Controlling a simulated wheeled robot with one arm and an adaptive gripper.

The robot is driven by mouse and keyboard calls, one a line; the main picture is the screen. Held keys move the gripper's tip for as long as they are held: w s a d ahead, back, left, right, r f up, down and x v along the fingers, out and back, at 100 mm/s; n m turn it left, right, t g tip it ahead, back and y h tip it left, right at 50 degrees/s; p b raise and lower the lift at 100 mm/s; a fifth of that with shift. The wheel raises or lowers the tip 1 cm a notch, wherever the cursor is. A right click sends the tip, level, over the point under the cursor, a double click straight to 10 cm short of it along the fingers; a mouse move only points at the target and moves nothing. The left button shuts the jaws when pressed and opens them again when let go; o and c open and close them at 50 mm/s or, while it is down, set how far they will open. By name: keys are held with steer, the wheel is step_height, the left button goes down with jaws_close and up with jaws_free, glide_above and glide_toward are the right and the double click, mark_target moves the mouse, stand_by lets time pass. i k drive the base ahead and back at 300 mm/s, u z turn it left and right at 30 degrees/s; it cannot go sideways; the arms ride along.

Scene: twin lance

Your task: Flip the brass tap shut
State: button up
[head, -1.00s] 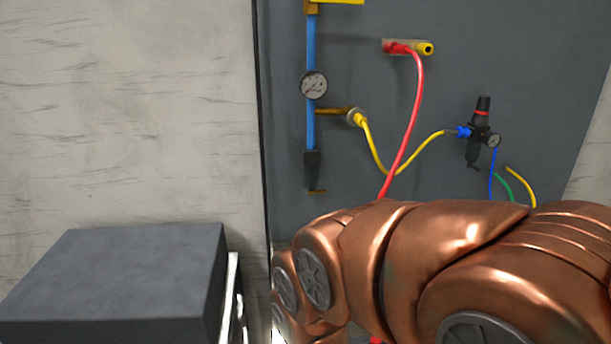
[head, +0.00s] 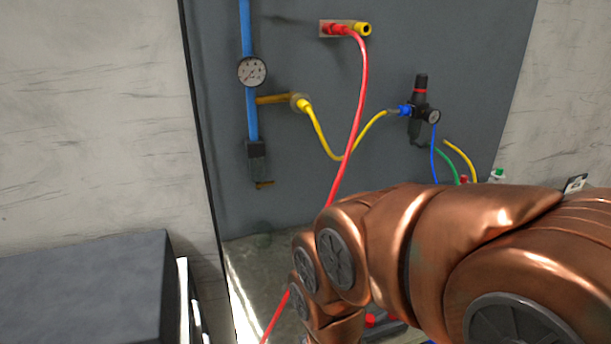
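A blue pipe (head: 250,125) runs down the grey wall panel and carries a round gauge (head: 252,72). A brass side branch (head: 273,99) leaves the pipe and ends at a yellow hose fitting. A dark block (head: 256,160) ends the pipe, with a small brass piece (head: 264,185) beneath it. The pipe's top is out of the picture, and no tap with a clear lever shows now. I cannot tell which brass part is the tap. My copper arm fills the lower right; my gripper is not in view.
A red hose (head: 358,100) drops from a wall plate and passes behind my arm. A yellow hose (head: 322,138) leads to a black regulator (head: 420,105). A dark box (head: 85,290) stands at the lower left. Small red things show low behind my arm.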

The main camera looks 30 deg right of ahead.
mark_target(270, 182)
steer(key=u, duration=1.85)
steer(key=k, duration=0.95)
steer(key=z, duration=0.95)
steer(key=i, duration=0.5)
